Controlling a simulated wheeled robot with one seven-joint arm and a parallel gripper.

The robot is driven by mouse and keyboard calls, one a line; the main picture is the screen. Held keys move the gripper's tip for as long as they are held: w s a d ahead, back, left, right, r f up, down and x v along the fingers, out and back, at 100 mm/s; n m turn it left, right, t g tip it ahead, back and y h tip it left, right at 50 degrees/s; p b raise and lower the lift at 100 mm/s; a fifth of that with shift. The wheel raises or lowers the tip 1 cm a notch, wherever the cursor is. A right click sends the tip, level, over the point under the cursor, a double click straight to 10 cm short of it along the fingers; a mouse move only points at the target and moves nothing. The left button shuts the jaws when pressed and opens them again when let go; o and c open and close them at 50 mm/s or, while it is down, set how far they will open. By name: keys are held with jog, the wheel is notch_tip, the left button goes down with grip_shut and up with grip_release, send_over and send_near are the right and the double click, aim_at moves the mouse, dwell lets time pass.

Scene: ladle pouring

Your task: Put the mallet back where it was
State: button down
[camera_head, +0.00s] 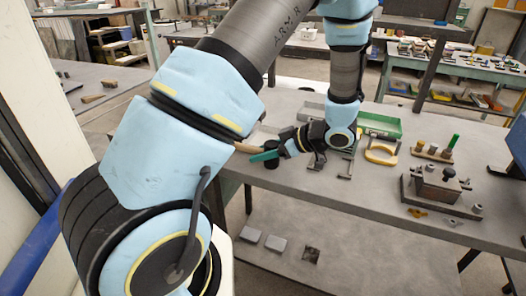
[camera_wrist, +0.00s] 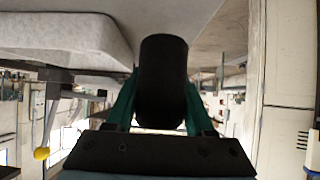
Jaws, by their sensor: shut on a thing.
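My gripper (camera_head: 267,156) is at the left end of the grey workbench (camera_head: 290,178), near its front edge. Its green fingers are shut on the mallet. In the head view the mallet's black head (camera_head: 271,150) is at the fingers, and a tan wooden handle (camera_head: 247,148) points left from it, partly hidden behind my arm. In the wrist view a black rounded piece of the mallet (camera_wrist: 162,82) fills the space between the green fingers (camera_wrist: 160,105). Whether the mallet touches the bench is hard to tell.
Right of my gripper are a green tray (camera_head: 380,125), a yellow ring-shaped tool (camera_head: 381,154), a wooden block with upright pegs (camera_head: 433,152) and a dark vise-like fixture (camera_head: 438,187). Metal bars lie beneath my wrist. The bench's front middle is fairly clear.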

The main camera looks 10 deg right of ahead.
jog(key=shift+f, duration=0.35)
jog(key=shift+c, duration=1.3)
grip_release()
